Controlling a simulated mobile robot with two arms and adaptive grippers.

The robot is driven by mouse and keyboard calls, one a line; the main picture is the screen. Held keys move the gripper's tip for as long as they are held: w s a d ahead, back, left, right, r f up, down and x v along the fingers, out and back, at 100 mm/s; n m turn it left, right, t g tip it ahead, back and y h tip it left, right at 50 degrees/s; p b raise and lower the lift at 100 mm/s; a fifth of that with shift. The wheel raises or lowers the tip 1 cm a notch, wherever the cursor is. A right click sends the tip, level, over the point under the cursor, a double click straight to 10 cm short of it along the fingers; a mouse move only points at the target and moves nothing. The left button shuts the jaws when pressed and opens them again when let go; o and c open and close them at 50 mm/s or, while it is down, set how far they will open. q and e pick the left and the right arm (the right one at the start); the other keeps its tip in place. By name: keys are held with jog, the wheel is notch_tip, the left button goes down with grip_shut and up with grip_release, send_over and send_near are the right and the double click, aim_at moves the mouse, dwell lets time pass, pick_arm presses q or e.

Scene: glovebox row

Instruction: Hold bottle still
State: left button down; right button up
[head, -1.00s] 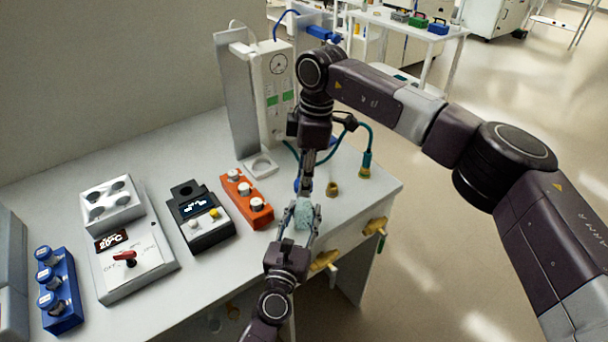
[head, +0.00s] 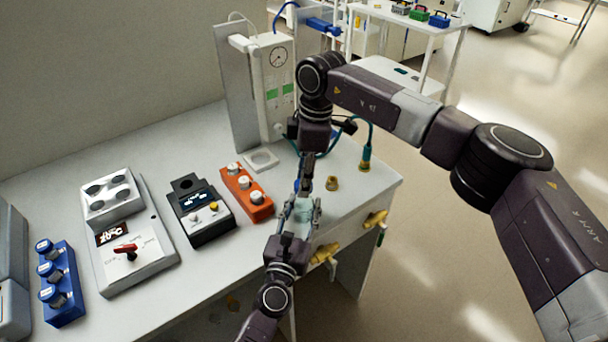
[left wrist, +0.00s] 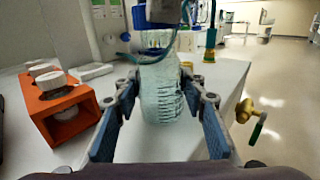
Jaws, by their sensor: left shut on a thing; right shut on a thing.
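The bottle (head: 303,210) is pale blue-green and stands upright near the bench's front right edge; its ribbed body also shows in the left wrist view (left wrist: 162,95). My left gripper (head: 302,208) is shut on the bottle's body, one finger on each side. In the left wrist view its blue-padded fingers (left wrist: 160,110) flank the bottle. My right gripper (head: 303,184) comes down from above, shut at the bottle's top, where a dark blue cap (left wrist: 162,10) shows. Its fingers partly hide the cap.
An orange rack (head: 247,194) with white-capped vials stands left of the bottle. Yellow valves (head: 326,253) stick out of the bench front. A brass fitting (head: 332,183) and a teal hose (head: 366,140) are at the right. A dark instrument (head: 201,210) stands farther left.

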jog(key=shift+f, duration=0.55)
dwell(0.5)
jog(key=m, duration=0.4)
jog(key=shift+s+a+f+m, duration=0.1)
jog(key=shift+s+a+m, duration=0.1)
jog(key=shift+m, duration=0.1)
jog(key=shift+w+d+m+t, duration=0.1)
jog(key=shift+m+t, duration=0.3)
jog(key=shift+m, duration=0.7)
jog(key=o, duration=0.7)
jog(key=shift+o, duration=0.2)
jog(key=shift+r, duration=0.2)
